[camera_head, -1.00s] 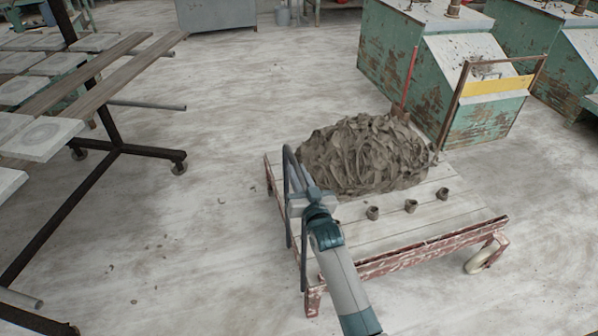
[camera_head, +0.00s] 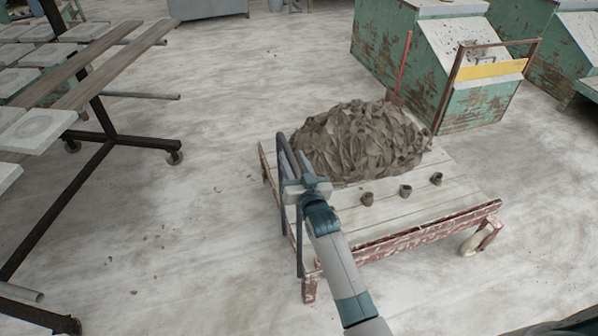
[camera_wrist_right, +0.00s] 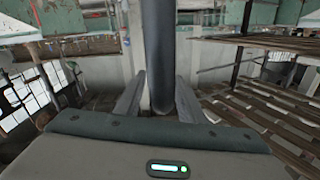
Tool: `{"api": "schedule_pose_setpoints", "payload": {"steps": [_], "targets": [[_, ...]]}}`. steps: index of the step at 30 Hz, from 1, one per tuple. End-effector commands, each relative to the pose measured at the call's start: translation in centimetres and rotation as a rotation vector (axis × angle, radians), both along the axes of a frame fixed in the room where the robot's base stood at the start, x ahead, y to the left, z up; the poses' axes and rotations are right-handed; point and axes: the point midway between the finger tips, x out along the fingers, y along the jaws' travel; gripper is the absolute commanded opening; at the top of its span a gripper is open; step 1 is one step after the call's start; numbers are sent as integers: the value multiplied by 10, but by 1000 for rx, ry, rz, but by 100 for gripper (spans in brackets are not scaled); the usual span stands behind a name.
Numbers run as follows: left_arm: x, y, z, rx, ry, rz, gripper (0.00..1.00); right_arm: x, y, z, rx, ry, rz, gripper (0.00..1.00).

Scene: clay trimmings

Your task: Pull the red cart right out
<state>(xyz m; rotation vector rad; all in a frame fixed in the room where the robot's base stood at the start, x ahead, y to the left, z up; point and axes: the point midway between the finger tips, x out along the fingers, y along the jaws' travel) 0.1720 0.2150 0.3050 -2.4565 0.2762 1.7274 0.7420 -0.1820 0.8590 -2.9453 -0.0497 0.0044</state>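The red cart (camera_head: 420,235) has a worn red frame, a pale plank deck and caster wheels. A grey hoop handle (camera_head: 299,245) stands upright at its left end. My right gripper (camera_head: 294,188) is at this handle, its arm reaching in from below. In the right wrist view the dark handle tube (camera_wrist_right: 158,50) runs upright between both fingers, which sit close against its sides. The gripper looks shut on it. My left gripper is not in view.
A heap of clay trimmings (camera_head: 358,140) and 3 small clay cups lie on the deck. Green bins (camera_head: 475,100) stand close behind the cart. A dark wheeled rack (camera_head: 105,135) with boards stands left. Floor between rack and cart is clear.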

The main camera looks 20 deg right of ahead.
Motion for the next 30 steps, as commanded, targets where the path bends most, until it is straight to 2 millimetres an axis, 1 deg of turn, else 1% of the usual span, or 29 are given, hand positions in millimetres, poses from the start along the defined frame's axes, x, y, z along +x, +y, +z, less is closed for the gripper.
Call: {"api": "schedule_pose_setpoints", "payload": {"steps": [5, 10, 14, 24, 30], "targets": [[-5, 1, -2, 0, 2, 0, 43, -9, 0, -2, 0, 1, 0, 36], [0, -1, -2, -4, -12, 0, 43, -29, -1, -2, 0, 0, 0, 36], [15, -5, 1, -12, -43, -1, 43, -52, -2, -3, 0, 1, 0, 36], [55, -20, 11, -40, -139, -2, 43, -119, -5, -3, 0, 1, -1, 36], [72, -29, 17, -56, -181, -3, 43, -151, -6, -2, 1, 0, -1, 36]]}}
